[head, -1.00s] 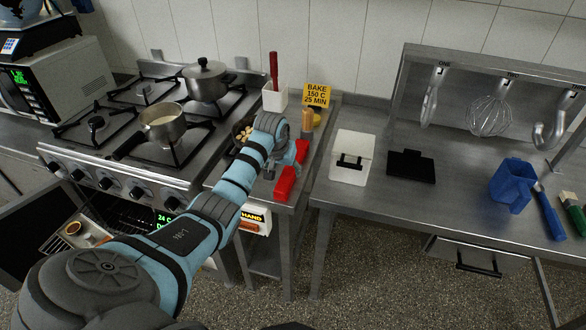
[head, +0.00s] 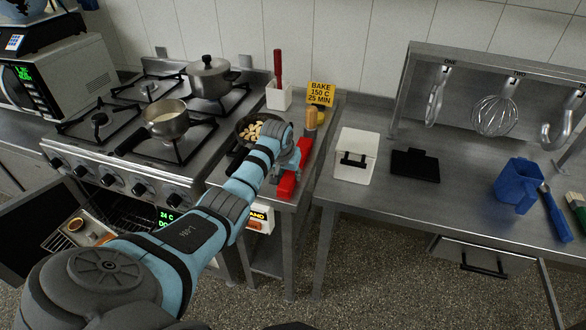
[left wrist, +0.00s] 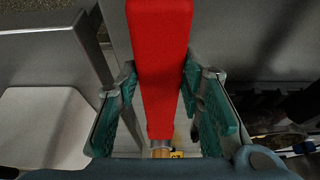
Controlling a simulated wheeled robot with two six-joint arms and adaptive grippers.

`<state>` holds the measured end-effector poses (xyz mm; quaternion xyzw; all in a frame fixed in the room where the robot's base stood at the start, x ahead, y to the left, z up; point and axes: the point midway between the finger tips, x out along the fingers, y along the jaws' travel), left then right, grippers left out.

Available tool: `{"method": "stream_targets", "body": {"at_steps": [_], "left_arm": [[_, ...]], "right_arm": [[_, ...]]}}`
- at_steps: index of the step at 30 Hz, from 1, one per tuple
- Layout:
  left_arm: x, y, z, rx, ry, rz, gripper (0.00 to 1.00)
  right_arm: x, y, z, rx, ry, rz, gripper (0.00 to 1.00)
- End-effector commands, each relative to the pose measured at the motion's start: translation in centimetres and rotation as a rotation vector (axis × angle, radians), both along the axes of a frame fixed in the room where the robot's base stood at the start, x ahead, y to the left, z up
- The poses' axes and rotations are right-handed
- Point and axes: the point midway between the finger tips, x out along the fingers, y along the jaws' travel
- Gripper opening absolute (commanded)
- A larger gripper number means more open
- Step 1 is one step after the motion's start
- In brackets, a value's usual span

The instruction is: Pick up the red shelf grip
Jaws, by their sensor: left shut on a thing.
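The red shelf grip (head: 287,186) is a long red bar at the right side of the narrow steel counter beside the stove. My left gripper (head: 296,163) is at its middle, hiding part of it. In the left wrist view, the red bar (left wrist: 160,50) runs between the two teal-padded fingers (left wrist: 163,105), which are shut on its sides. Whether the bar touches the counter or is slightly raised cannot be told. My right gripper is not in view.
A pan of pale pieces (head: 252,130), a white holder with a red handle (head: 279,97) and a yellow sign (head: 321,93) stand close behind my left gripper. A white box (head: 354,155) and a black flat piece (head: 415,165) lie on the table to the right.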

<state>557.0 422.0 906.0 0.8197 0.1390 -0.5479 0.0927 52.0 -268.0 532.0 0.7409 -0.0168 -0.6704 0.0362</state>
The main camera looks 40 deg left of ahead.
Motion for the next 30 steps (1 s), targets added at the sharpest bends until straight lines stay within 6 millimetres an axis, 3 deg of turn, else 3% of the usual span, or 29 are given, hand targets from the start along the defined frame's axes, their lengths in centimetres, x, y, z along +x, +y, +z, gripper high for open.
{"method": "stream_targets", "body": {"at_steps": [5,8,15,21,25,30], "left_arm": [[0.1,0.0,1.4,0.001,-0.003,0.000,0.02],[0.1,0.0,3.5,0.000,-0.004,0.000,0.02],[0.2,0.0,12.4,0.002,-0.008,0.000,0.02],[0.1,0.0,18.2,0.000,-0.004,0.001,0.02],[0.1,0.0,19.8,-0.001,-0.002,0.001,0.02],[0.0,0.0,20.1,0.000,0.000,0.000,0.02]], "right_arm": [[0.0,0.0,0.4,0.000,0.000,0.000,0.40],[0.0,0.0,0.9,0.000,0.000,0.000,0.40],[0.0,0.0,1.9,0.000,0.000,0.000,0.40],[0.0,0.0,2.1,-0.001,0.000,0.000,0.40],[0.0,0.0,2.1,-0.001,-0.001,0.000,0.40],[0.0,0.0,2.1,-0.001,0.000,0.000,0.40]]}}
